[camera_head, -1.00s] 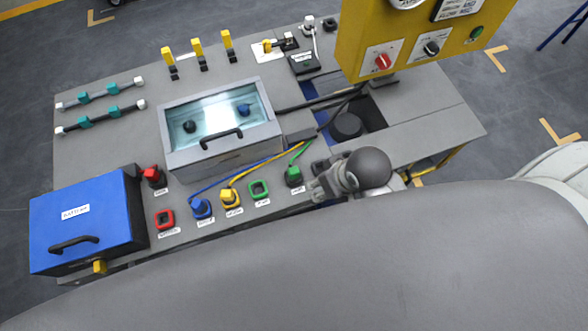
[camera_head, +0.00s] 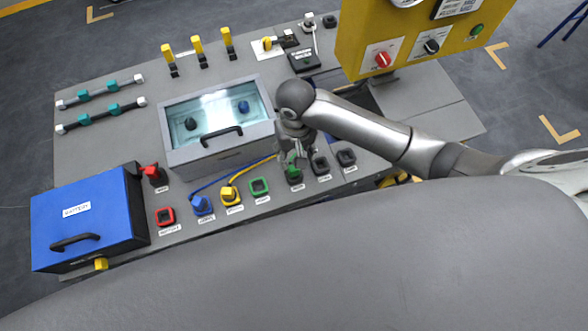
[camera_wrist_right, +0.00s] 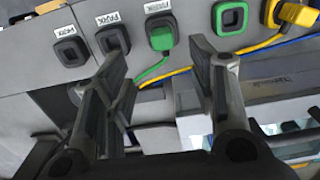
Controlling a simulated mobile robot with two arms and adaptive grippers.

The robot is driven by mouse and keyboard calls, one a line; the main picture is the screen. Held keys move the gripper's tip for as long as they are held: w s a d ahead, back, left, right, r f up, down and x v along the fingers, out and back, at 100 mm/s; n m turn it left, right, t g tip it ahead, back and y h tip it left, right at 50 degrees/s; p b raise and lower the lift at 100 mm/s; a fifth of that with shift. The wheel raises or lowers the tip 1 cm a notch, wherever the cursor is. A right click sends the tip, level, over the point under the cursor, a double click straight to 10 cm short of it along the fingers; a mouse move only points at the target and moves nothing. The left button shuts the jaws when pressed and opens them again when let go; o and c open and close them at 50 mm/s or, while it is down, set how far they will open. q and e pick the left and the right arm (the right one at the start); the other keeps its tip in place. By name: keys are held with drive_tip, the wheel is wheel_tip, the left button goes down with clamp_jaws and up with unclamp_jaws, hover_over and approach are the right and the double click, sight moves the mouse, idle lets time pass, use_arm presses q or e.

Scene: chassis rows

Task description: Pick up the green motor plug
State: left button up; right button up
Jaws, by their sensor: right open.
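The green motor plug (camera_head: 294,174) sits in a dark socket on the front row of the grey bench, partly hidden by my right gripper in the head view. In the right wrist view the green plug (camera_wrist_right: 161,38) shows with its green cable running away from it. My right gripper (camera_head: 291,156) is over the plug, its fingers pointing down. In the wrist view the right gripper (camera_wrist_right: 160,58) is open and empty, with the plug lying beyond the gap between its fingertips. Contact is not visible. My left gripper is not in view.
An empty green-rimmed socket (camera_head: 259,186) and a yellow plug (camera_head: 229,196) are beside it, with a blue plug (camera_head: 201,205) further left. Empty dark sockets (camera_head: 346,157) are on the right. A glass-topped box (camera_head: 217,118) stands behind; a yellow panel (camera_head: 420,45) overhangs the right.

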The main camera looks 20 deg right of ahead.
sight(294, 169)
wheel_tip(294, 169, down, 5)
drive_tip(key=shift+r, duration=0.15)
drive_tip(key=shift+a+f, duration=0.2)
drive_tip(key=shift+f, duration=2.45)
drive_tip(key=c, duration=1.1)
